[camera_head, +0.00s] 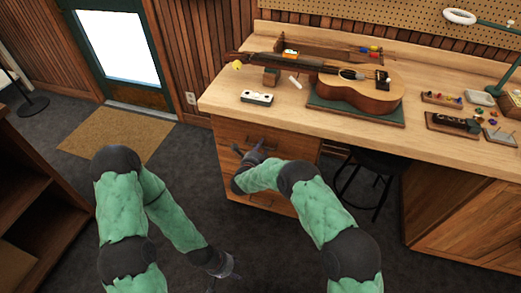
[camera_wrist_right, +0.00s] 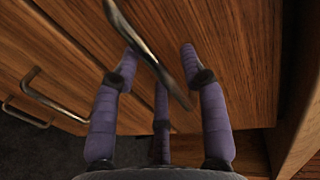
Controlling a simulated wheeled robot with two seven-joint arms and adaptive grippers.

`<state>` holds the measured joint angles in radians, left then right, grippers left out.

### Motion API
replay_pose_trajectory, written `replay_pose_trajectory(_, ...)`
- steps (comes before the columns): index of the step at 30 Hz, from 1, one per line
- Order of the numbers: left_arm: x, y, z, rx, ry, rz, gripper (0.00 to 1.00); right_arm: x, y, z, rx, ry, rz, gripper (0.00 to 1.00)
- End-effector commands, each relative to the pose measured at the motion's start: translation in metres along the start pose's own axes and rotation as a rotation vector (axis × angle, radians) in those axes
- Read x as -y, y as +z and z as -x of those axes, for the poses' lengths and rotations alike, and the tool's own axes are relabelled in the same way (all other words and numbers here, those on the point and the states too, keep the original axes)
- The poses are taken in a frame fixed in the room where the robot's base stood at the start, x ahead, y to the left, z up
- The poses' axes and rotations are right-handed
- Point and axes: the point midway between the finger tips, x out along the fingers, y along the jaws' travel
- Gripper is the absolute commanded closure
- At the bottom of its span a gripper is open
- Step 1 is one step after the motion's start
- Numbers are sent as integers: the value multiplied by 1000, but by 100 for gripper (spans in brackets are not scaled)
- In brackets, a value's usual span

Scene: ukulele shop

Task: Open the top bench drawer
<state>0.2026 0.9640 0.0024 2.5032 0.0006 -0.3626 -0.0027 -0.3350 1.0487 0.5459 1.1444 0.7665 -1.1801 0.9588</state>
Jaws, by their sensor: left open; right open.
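The top bench drawer (camera_head: 294,143) is at the left end of the wooden workbench in the head view, and its front looks flush with the bench. My right gripper (camera_head: 259,147) is at this drawer front. In the right wrist view, a dark metal bar handle (camera_wrist_right: 150,52) crosses between the spread purple fingers of my right gripper (camera_wrist_right: 159,55). The fingers are open and not closed on the handle; whether any finger touches it I cannot tell. My left gripper (camera_head: 222,284) is open and empty, low over the floor, away from the bench.
Lower drawer handles (camera_wrist_right: 42,98) show at the left of the right wrist view. A dark stool (camera_head: 371,165) stands under the bench, right of the drawers. A ukulele (camera_head: 362,90) lies on a green mat on the benchtop. Dark floor is clear left of the drawers.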

Motion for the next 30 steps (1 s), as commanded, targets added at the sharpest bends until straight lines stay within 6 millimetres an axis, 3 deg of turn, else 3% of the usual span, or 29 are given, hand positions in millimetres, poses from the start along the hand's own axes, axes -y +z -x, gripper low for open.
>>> replay_pose_trajectory(10, 0, 0, -1, 0, 0, 0, 50, 1, 0, -4, 0, -1, 0, 56)
replay_pose_trajectory(15, 0, 0, -1, 0, 0, 0, 50, 1, 0, -3, 0, -1, 0, 100)
replay_pose_trajectory(24, 0, 0, 0, 0, 0, 0, 50, 0, 0, 0, 1, 0, 1, 100)
replay_pose_trajectory(30, -2, 0, 6, 0, 0, 0, 50, -4, 1, 21, 3, 2, 3, 100)
